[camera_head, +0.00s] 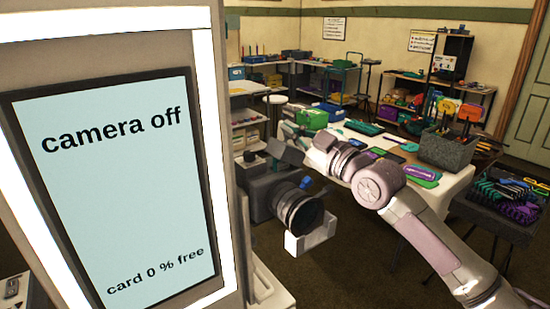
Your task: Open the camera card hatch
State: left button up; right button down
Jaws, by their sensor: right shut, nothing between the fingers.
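A dark camera (262,190) with a large round lens (300,208) stands right of the big screen, with its lens facing right and toward me. A card hatch cannot be made out on it. My right gripper (279,151) is shut and empty, just above and behind the camera body. I cannot tell whether it touches the camera. The screen (120,175) reads "camera off" and "card 0 % free". My left gripper is not in view.
The lit screen frame (212,120) fills the left side and hides what is behind it. A white table (447,190) with colourful props and a grey bin (452,150) stands behind my right arm. A dark crate (490,215) is at the right. Shelves line the back wall.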

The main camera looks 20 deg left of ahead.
jog(key=m, duration=0.1)
jog(key=w+m, duration=0.1)
jog(key=d+m, duration=0.1)
jog(key=shift+w+f+m+t+b, duration=0.25)
jog(key=shift+m+t+b, duration=0.05)
jog(key=shift+t, duration=0.1)
jog(key=w+d+f+m+t+h, duration=0.2)
jog(key=w+d+f+m, duration=0.1)
jog(key=m, duration=0.6)
jog(key=shift+w+d+f+b, duration=0.2)
jog(key=shift+w+b, duration=0.1)
jog(key=shift+w, duration=0.35)
jog(key=shift+m, duration=0.4)
jog(key=shift+r, duration=0.1)
